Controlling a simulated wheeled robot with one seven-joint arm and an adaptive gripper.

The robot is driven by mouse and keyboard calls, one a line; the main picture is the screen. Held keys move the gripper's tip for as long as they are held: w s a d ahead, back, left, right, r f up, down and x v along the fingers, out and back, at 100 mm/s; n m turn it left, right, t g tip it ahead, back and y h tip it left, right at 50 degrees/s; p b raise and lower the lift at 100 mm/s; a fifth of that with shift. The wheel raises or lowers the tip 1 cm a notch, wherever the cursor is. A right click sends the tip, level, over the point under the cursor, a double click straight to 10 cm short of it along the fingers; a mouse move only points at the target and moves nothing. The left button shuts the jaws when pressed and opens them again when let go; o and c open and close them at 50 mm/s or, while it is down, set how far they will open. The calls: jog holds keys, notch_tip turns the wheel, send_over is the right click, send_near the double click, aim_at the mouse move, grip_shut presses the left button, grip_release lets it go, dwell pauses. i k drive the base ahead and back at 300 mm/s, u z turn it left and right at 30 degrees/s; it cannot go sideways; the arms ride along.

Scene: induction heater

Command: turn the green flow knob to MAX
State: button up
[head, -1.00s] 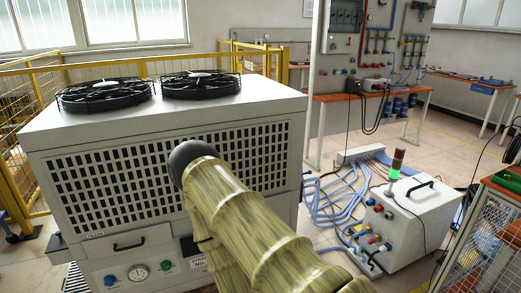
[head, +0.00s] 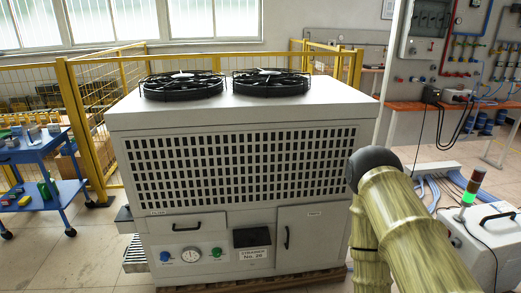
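The green flow knob (head: 216,252) is on the lower front panel of a large white cooling unit (head: 240,118). It sits right of a round dial gauge (head: 189,253), with a blue knob (head: 165,257) on the gauge's other side. The markings around the green knob are too small to read, so its setting cannot be told. My arm shows at the right, in front of the unit's right edge. My gripper is not in view.
A drawer with a handle (head: 185,226) is above the knobs, and a door with a handle (head: 287,238) is to their right. A blue cart (head: 60,187) stands at the left. A white box with a lamp tower (head: 473,186) stands at the right. Floor is clear at the front left.

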aim_at(217, 252)
jog(key=z, duration=0.1)
jog(key=k, duration=0.4)
jog(key=u, duration=0.85)
jog(key=i, duration=0.75)
jog(key=u, duration=0.05)
